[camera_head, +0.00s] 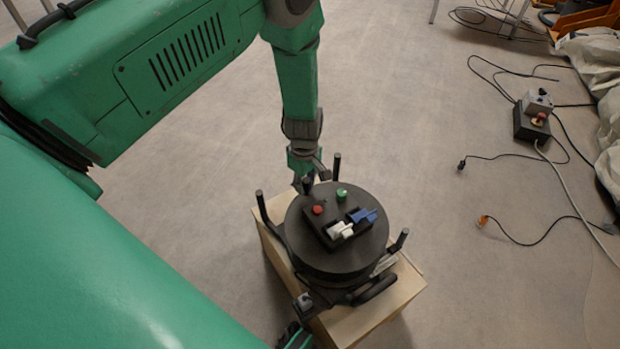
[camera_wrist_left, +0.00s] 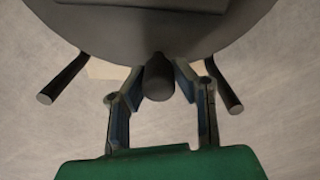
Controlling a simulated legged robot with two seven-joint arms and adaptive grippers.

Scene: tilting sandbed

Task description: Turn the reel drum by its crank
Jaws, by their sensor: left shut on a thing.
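The reel drum (camera_head: 300,240) is a dark round drum lying flat on a wooden box; its rim also fills the top of the left wrist view (camera_wrist_left: 230,35). The crank knob (camera_head: 307,184) is a short dark peg at the drum's far side. In the left wrist view the knob (camera_wrist_left: 158,80) sits between the two fingers. My left gripper (camera_head: 306,172) reaches down from behind and is shut on the knob; its fingers flank it in the wrist view (camera_wrist_left: 158,88). A green and dark part at the bottom edge of the head view may be my right gripper; its jaws are unclear.
Dark posts (camera_head: 262,206) stand around the drum. Red, green, blue and white fittings sit on its top. The wooden box (camera_head: 405,285) stands on open grey floor. Cables and a small control box (camera_head: 532,120) lie at the right.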

